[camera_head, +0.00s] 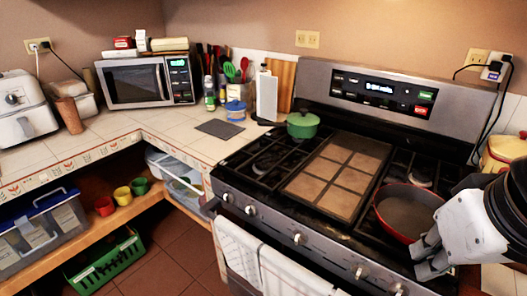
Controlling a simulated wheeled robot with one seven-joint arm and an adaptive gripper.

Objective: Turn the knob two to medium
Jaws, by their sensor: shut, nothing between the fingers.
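The stove's front panel carries a row of several silver knobs. From the left they show as the first knob (228,198), the second knob (250,210), the middle knob (299,239), a knob further right (361,272) and one at the lower edge (398,290). No numbers can be read on them, and their settings are too small to tell. My gripper (419,258) is shut and empty at the right, in front of the red pan and above the right end of the panel. It appears apart from the knobs.
A red pan (402,212) sits on the right burners and a green pot (302,125) on the back left. A griddle (332,178) covers the middle. White towels (238,252) hang on the oven handle.

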